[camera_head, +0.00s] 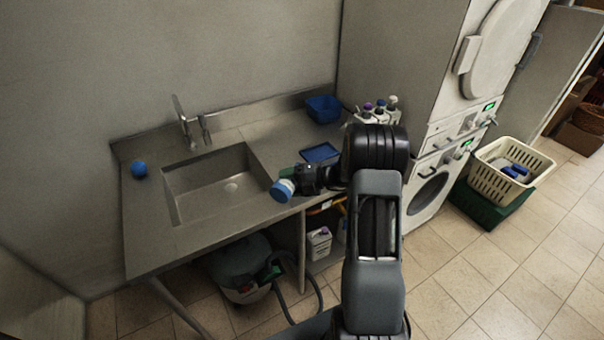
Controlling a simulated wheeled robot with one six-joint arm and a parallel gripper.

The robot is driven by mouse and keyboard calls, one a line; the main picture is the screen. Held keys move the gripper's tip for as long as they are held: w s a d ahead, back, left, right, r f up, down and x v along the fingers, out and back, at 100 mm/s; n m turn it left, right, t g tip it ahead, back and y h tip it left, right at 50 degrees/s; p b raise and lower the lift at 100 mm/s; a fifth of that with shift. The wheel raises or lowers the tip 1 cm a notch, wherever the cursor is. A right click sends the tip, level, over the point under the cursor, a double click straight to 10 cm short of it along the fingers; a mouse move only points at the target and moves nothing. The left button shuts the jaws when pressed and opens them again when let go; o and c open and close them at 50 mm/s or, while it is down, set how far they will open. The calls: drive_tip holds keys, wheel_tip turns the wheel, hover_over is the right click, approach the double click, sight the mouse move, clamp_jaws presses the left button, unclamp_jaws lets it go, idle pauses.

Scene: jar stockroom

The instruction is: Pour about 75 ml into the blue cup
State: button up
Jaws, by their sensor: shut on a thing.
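My gripper (297,182) reaches left over the front edge of the counter, to the right of the sink. It is shut on a small blue and white container (281,190), whose blue end points to the lower left. The fingers are small and partly hidden, and I cannot tell what is in the container. A small round blue thing (139,168) stands on the counter left of the sink, well apart from my gripper. I cannot tell for sure whether it is the blue cup.
The counter (145,225) has a sink (210,190) with a tap (183,122). A blue mat or tray (320,153), a blue basin (323,108) and several bottles (378,108) stand right. Machines (428,195) and a cream basket (505,172) are further right.

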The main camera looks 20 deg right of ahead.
drive_tip(key=shift+s+a+r+p, duration=0.15)
drive_tip(key=shift+s+a+p, duration=0.15)
drive_tip(key=shift+s+a, duration=0.05)
idle(0.5)
drive_tip(key=shift+w+d+r+m+y+p, duration=0.1)
drive_tip(key=shift+r+m+y+p, duration=0.4)
drive_tip(key=shift+p, duration=0.9)
idle(0.8)
wheel_tip(320, 180, down, 2)
drive_tip(key=n+h+b, duration=0.1)
drive_tip(key=b, duration=0.3)
drive_tip(key=shift+f+b, duration=0.25)
drive_tip(key=shift+b, duration=0.1)
drive_tip(key=shift+s+a+f+n+b, duration=0.2)
drive_tip(key=shift+n+b, duration=0.1)
drive_tip(key=shift+b, duration=0.4)
drive_tip(key=shift+r, duration=0.25)
drive_tip(key=f+n+h+b, duration=0.1)
drive_tip(key=b, duration=0.3)
drive_tip(key=shift+f, duration=0.2)
drive_tip(key=shift+s+a+f+n+t+h+b, duration=0.15)
drive_tip(key=shift+f+n+t+h+b, duration=0.2)
drive_tip(key=shift+b, duration=0.9)
drive_tip(key=shift+r, duration=0.1)
